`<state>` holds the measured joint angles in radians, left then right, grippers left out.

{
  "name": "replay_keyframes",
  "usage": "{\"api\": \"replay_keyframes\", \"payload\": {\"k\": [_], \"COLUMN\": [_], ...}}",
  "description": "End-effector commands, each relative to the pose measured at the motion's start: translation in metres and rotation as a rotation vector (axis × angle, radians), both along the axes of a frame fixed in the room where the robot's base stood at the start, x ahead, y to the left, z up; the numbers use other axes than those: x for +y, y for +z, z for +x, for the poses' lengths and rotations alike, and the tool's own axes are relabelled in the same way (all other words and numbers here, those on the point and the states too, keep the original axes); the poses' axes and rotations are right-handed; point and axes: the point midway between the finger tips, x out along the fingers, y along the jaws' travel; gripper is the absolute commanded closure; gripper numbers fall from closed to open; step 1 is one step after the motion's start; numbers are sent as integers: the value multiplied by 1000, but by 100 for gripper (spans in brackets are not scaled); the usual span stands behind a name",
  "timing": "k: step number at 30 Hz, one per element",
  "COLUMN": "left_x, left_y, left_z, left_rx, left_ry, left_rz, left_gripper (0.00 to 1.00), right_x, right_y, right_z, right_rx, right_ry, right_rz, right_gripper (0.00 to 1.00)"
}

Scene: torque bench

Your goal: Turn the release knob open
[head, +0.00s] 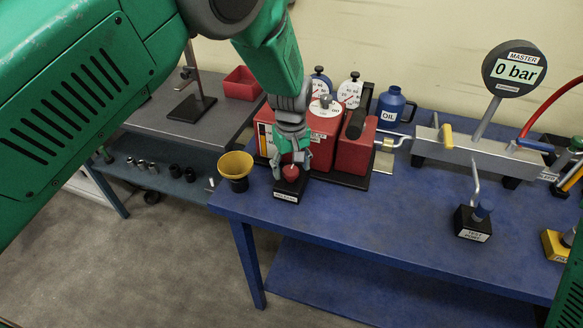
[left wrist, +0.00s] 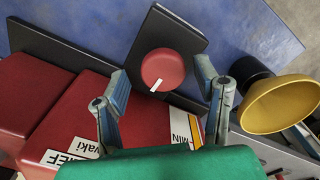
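The release knob is a round red knob (head: 290,173) on a black block (head: 289,190) with a white label, at the front left of the blue bench. In the left wrist view the knob (left wrist: 163,68) shows a white mark on its rim, pointing down and slightly left in the picture. My left gripper (head: 291,158) comes down over the knob from above. In the left wrist view its fingers are apart, one to each side of the knob, with gaps visible, so it is open and empty. My right gripper does not show.
A yellow funnel cup (head: 235,170) stands close left of the knob block. A red pump unit (head: 352,150) stands right behind it. A metal manifold (head: 470,155) with a gauge (head: 514,68) reading 0 bar is to the right. The bench front between is clear.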

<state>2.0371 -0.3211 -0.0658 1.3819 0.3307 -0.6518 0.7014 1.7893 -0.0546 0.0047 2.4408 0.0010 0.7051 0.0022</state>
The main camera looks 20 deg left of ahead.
Motion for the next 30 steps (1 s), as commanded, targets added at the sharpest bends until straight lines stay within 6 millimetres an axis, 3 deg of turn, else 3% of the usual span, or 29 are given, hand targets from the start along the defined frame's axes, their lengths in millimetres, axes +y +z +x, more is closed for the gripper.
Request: {"api": "replay_keyframes", "payload": {"k": [8, 11, 21, 30], "left_x": [0, 0, -1, -1], "left_y": [3, 16, 87, 116], "left_z": [-2, -2, 0, 0], "left_rx": [6, 4, 1, 4], "left_ry": [-1, -1, -1, 0], "left_rz": [0, 0, 0, 0], "left_gripper": [44, 44, 44, 44], "right_x": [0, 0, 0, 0], "right_y": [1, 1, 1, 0], "right_z": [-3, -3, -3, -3], "right_rx": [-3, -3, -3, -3], "right_ry": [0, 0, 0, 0], "right_rz": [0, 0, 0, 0], "right_gripper": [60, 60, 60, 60]}}
